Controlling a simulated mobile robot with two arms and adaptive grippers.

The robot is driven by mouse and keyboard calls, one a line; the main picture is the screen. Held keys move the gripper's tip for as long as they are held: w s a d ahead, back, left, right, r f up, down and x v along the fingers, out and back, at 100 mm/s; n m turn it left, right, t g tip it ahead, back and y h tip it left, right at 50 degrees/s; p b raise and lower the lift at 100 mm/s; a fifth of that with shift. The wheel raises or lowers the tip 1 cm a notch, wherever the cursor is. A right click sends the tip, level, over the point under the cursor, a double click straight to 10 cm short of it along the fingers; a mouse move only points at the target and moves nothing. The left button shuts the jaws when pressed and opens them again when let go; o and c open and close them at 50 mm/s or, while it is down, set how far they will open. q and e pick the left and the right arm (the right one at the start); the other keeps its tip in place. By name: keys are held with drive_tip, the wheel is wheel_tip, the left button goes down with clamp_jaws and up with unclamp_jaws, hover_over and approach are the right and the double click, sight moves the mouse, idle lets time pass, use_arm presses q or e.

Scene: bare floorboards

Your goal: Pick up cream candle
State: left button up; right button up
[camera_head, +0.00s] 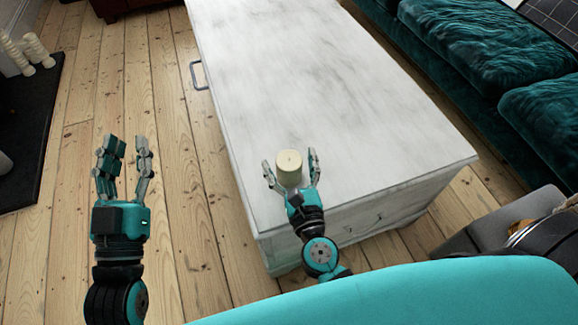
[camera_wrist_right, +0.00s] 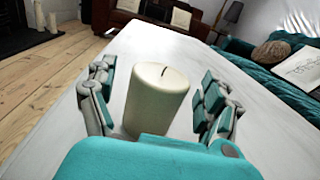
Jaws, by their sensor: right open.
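The cream candle (camera_head: 289,166) stands upright on the white chest (camera_head: 310,80), close to its near left corner. In the right wrist view the candle (camera_wrist_right: 158,98) shows a dark wick and sits between the fingers. My right gripper (camera_head: 291,172) is open, with one finger on each side of the candle; a gap shows on the right side. My right gripper also shows in the wrist view (camera_wrist_right: 155,100). The candle's base is partly hidden by the gripper. My left gripper (camera_head: 126,155) is open and empty, above the floorboards left of the chest.
The rest of the chest top is clear. A teal sofa (camera_head: 480,50) stands along the right. Other cream candles (camera_head: 35,50) stand on a dark hearth (camera_head: 30,120) at the far left. A grey object (camera_head: 500,222) lies at the lower right.

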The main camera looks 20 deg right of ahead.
drive_tip(key=shift+w, duration=0.45)
drive_tip(key=c, duration=1.4)
drive_tip(key=shift+r, duration=0.1)
